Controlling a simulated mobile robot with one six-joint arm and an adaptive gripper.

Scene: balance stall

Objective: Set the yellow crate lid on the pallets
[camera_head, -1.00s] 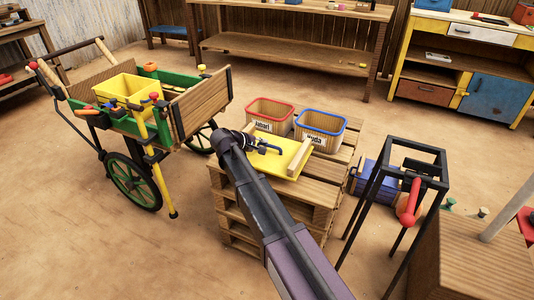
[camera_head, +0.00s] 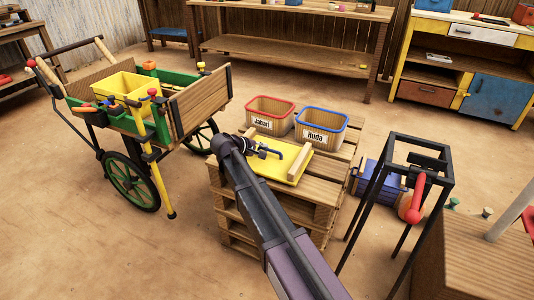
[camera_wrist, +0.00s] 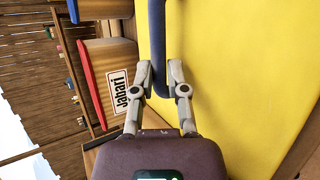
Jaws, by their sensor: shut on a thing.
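The yellow crate lid (camera_head: 273,167) has a wooden batten along each of two sides and a blue bar handle (camera_head: 280,152). It lies flat at the top of the stacked wooden pallets (camera_head: 323,191), in front of two crates. I cannot tell whether its underside touches the top boards. My gripper (camera_head: 256,147) is shut on the lid's blue handle. In the wrist view, my gripper (camera_wrist: 160,78) has its fingers on either side of the handle (camera_wrist: 157,35), with the yellow lid (camera_wrist: 235,80) filling the right. My arm hides part of the lid and pallets.
A red-rimmed crate labelled Jabari (camera_head: 269,117) and a blue-rimmed crate labelled Huda (camera_head: 320,127) stand behind the lid on the pallets. A green cart (camera_head: 160,118) with a yellow bin is at left. A black frame stand (camera_head: 418,150) and blue box (camera_head: 370,180) are at right.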

